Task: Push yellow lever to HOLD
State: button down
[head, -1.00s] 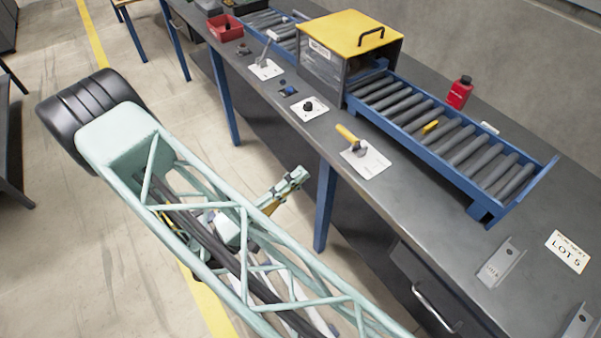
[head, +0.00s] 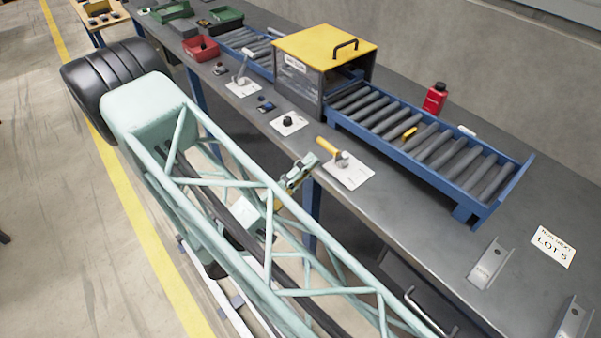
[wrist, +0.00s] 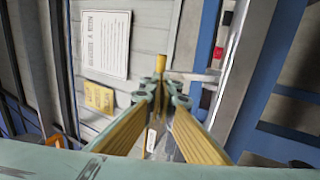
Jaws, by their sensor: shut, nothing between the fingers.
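The yellow lever (head: 328,146) stands on a white plate (head: 352,176) near the bench's front edge, its handle leaning left toward that edge. The plate's markings are too small to read. My gripper (head: 308,161) is shut and empty in the head view, just in front of the bench edge and close to the lever's handle end. I cannot tell whether they touch. In the wrist view my gripper's fingers (wrist: 158,85) meet at the tips. A short yellow piece (wrist: 160,63) shows beyond them; I cannot tell if it is the lever.
A roller conveyor (head: 425,140) and a yellow-topped box (head: 325,50) stand behind the lever. A black knob (head: 288,120) and a pale-handled lever (head: 243,70) are to the left. A red bottle (head: 435,97) stands farther back.

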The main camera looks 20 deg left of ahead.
aim_at(335, 153)
jog(key=shift+x, duration=1.35)
